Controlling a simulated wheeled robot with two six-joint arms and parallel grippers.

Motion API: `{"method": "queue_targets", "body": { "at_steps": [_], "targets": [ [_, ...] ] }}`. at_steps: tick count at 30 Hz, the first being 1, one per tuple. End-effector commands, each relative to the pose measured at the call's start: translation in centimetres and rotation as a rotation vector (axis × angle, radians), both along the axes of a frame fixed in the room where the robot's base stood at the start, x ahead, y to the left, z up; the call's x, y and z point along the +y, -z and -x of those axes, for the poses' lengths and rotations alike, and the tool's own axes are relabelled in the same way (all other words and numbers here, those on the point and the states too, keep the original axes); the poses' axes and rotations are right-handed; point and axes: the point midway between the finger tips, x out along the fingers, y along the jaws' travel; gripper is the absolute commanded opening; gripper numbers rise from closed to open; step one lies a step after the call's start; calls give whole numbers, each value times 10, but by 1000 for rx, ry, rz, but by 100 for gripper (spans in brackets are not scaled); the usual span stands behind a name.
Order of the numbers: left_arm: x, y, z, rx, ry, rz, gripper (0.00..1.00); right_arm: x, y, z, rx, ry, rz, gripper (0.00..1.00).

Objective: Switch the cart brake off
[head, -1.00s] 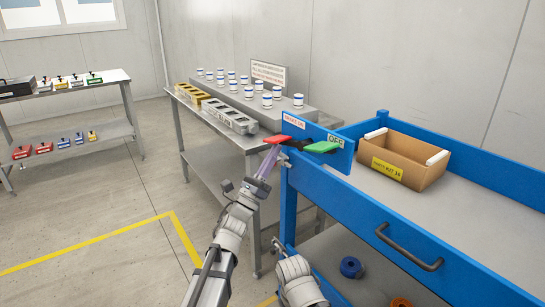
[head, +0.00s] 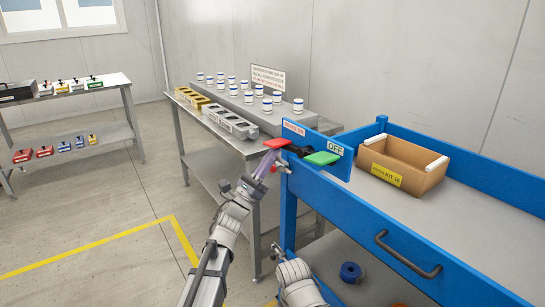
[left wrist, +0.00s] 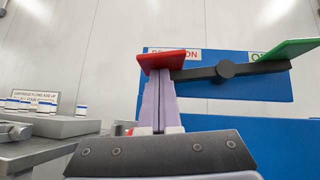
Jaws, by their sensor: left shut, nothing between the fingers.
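The cart brake is a dark rocker bar with a red pedal (head: 277,143) on the left and a green pedal (head: 321,158) on the right. It is mounted on a blue plate (head: 308,146) labelled BRAKE ON at left and OFF at right. In the left wrist view the green pedal (left wrist: 287,49) sits higher than the red pedal (left wrist: 160,61). My left gripper (head: 271,158) is shut and empty. Its fingertips are right under the red pedal and seem to touch its underside. My right wrist shows low in the head view, but its fingers cannot be made out.
The blue cart (head: 388,222) carries a cardboard box (head: 404,165) on top and has a dark handle (head: 408,257). Behind stands a grey bench (head: 243,146) with white jars and a sign. A shelf table (head: 112,80) stands at far left. Floor at left is clear.

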Motion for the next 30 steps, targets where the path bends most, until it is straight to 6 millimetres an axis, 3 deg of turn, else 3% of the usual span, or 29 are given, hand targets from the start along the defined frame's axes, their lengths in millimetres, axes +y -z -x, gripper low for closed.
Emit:
{"method": "queue_targets", "body": {
  "at_steps": [14,30],
  "targets": [
    [4,-29,-7,-239,-1,-168,0,1,-29,0,2,1,-5,0],
    [4,-38,-5,-232,0,-164,0,1,-38,1,2,2,-7,0]
  ]
}}
